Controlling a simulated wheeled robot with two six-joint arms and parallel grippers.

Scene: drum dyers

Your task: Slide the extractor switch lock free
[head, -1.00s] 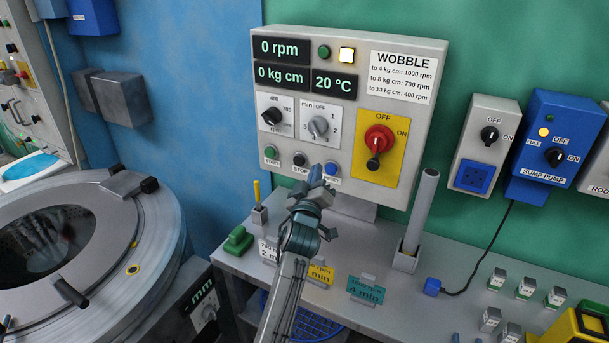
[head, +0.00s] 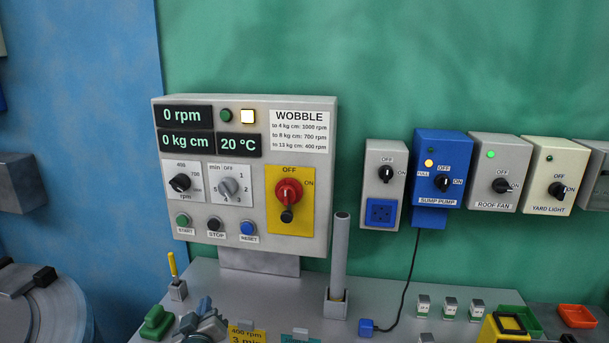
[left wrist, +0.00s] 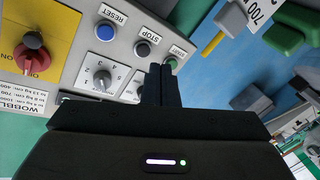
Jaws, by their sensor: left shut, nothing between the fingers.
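The grey control panel (head: 245,245) stands at the back of the bench. On its yellow plate (head: 276,230) is a red rotary switch (head: 288,190) between OFF and ON marks, with a small black piece (head: 287,215) at its lower end. I cannot tell for certain which part is the lock. My left gripper (head: 204,304) is shut and empty, below and in front of the panel, apart from the switch. In the left wrist view its fingertips (left wrist: 161,68) overlap the panel near the START button, and the red switch (left wrist: 32,55) shows at far left. My right gripper is not in view.
A grey upright tube (head: 340,252) stands right of the panel. A green block (head: 158,321) and a yellow-handled tool (head: 173,266) are at left. Several switch boxes, including the blue sump pump box (head: 443,165), hang on the green wall. A yellow box (head: 497,330) is at front right.

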